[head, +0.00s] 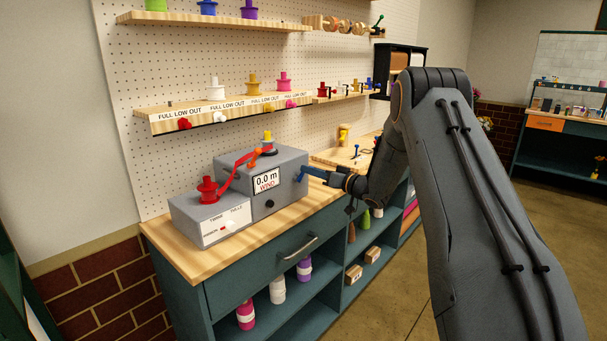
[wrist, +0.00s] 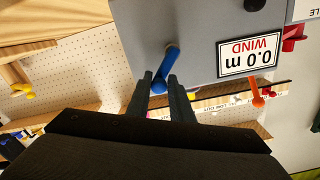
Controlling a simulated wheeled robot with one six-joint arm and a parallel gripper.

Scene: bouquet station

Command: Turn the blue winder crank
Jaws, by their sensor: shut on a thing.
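The grey winder box (head: 240,190) stands on the wooden counter. Its front label (head: 266,181) reads "0.0 m WIND". The blue crank (head: 316,173) sticks out from its right side. In the wrist view the blue crank (wrist: 164,72) slants across the grey box (wrist: 200,30), with its knob end between my fingers. My gripper (head: 328,177) is at the crank, and in the wrist view my gripper (wrist: 160,85) is shut on its handle.
A lower grey unit (head: 212,218) with a slider adjoins the winder on the left. Shelves with coloured spools (head: 215,88) hang on the pegboard above. A wooden board (head: 340,155) lies behind my gripper. The front counter strip (head: 190,255) is clear.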

